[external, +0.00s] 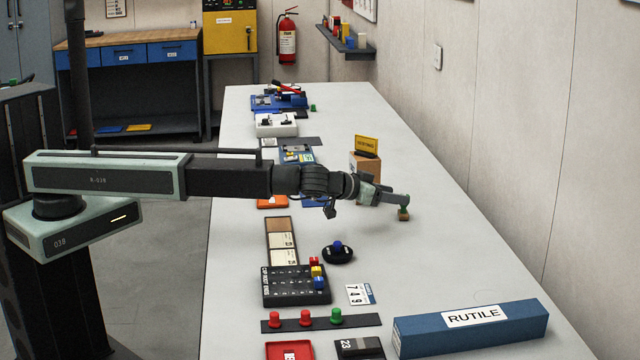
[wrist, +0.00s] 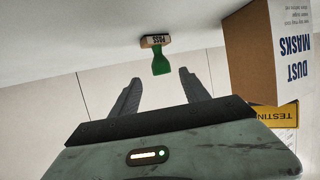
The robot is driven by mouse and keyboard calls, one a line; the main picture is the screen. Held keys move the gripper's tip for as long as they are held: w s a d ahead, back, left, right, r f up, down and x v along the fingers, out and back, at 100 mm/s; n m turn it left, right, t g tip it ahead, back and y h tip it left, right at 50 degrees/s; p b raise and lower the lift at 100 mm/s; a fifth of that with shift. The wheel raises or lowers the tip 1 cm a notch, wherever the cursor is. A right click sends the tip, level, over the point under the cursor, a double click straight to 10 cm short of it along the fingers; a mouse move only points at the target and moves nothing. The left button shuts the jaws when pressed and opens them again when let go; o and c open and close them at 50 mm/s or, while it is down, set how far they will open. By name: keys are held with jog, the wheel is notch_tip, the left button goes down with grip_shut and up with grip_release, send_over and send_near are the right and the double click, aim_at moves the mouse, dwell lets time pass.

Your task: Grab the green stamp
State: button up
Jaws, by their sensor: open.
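The green stamp (wrist: 158,55) has a green handle and a light base block marked PASS. In the wrist view, which looks upside down, its base is against the pale table and the handle points toward my gripper (wrist: 159,76). The two fingers are apart with nothing between them, and the handle lies just beyond the gap between their tips. In the external view my gripper (external: 404,199) is over the table, right beside the stamp (external: 403,215), which it partly hides. Whether a finger touches it cannot be told.
A cardboard dust mask box (wrist: 255,55) with a yellow sign stands close by, behind my gripper (external: 364,166). A dark strip (external: 285,325) holds red and green knobbed pieces. A blue RUTILE box (external: 520,328) lies at front right. The table right of the stamp is clear.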

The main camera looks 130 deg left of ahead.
jog(key=b+x, duration=0.1)
jog(key=x, duration=0.4)
jog(key=shift+s+a+b, duration=0.1)
jog(key=shift+s+b, duration=0.05)
jog(key=shift+b, duration=0.25)
grip_shut()
jog(key=shift+r, duration=0.1)
jog(key=shift+r+p, duration=0.45)
jog(key=shift+p, duration=0.15)
notch_tip(320, 180, up, 3)
jog(key=p, duration=0.3)
jog(key=shift+r, duration=0.1)
jog(key=s+d+p, duration=0.1)
jog(key=s+d, duration=0.9)
jog(key=s, duration=0.2)
jog(key=shift+s+d+r, duration=0.15)
jog(key=shift+d+r, duration=0.1)
jog(key=shift+r, duration=0.15)
